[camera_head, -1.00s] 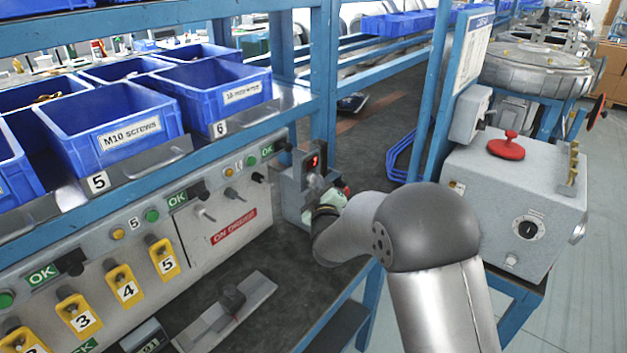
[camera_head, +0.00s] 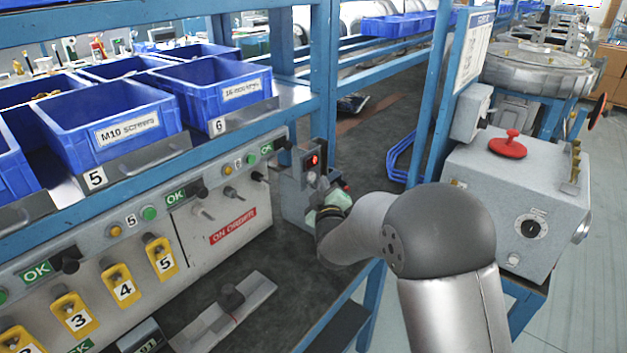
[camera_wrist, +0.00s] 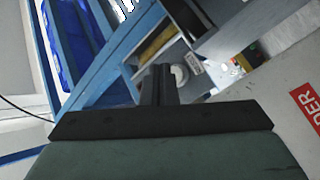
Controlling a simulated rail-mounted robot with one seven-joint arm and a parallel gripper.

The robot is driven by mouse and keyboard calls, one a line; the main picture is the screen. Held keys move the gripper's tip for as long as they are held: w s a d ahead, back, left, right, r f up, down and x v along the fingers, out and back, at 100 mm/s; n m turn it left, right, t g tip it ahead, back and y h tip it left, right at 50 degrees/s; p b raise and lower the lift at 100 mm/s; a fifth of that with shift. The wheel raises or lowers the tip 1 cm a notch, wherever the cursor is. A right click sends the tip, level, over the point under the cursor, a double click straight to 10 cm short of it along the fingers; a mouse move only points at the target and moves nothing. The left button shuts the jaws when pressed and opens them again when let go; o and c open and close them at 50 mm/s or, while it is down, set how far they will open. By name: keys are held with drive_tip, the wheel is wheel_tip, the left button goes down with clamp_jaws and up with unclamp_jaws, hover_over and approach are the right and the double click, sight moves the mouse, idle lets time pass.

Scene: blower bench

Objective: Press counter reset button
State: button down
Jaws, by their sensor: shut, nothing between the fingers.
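The counter (camera_head: 311,166) is a small grey box with a red lit display, fixed beside the blue post at the right end of the grey panel. Its reset button cannot be made out in the head view. My gripper (camera_head: 318,186) is right in front of the counter's lower part, and its fingers are mostly hidden there. In the wrist view my gripper (camera_wrist: 160,84) has its two dark fingers together with nothing between them. A round pale part (camera_wrist: 180,74) shows just beside the fingertips. I cannot tell whether they touch it or whether it is the button.
The grey panel with yellow numbered holders (camera_head: 120,286) and a red "ON ORDER" sign (camera_head: 233,226) runs left of the counter. Blue bins (camera_head: 110,122) sit on the shelf above. A grey machine with a red knob (camera_head: 507,146) stands right. The dark bench (camera_head: 375,150) behind is mostly clear.

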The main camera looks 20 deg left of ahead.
drive_tip(key=shift+s+d+b, duration=0.2)
drive_tip(key=shift+d+b, duration=0.25)
drive_tip(key=shift+d, duration=0.35)
drive_tip(key=shift+s+d+b, duration=0.25)
drive_tip(key=shift+d+b, duration=0.2)
drive_tip(key=shift+d, duration=0.4)
drive_tip(key=shift+s+d+b, duration=0.2)
drive_tip(key=shift+d+b, duration=0.25)
drive_tip(key=shift+d, duration=0.35)
drive_tip(key=shift+d+r, duration=0.1)
drive_tip(key=s+d+m+g+h+p, duration=0.2)
drive_tip(key=s+d+m+g+h, duration=0.15)
drive_tip(key=d, duration=0.65)
drive_tip(key=s+d+m+g+h+p, duration=0.2)
drive_tip(key=s+d+m+g, duration=0.15)
drive_tip(key=d, duration=0.55)
drive_tip(key=s+d+m+g+h+p, duration=0.1)
drive_tip(key=s+d+m+g, duration=0.1)
drive_tip(key=s+d, duration=0.3)
drive_tip(key=s+d+m+g+h, duration=0.1)
drive_tip(key=s+d+m+g, duration=0.2)
drive_tip(key=s, duration=1)
drive_tip(key=s+d+m+g+h+p, duration=0.1)
drive_tip(key=s+d+m+g, duration=0.2)
drive_tip(key=s+d, duration=0.4)
drive_tip(key=shift+s+d+f+g+p, duration=0.35)
drive_tip(key=shift+s+g, duration=0.25)
drive_tip(key=shift+s, duration=0.3)
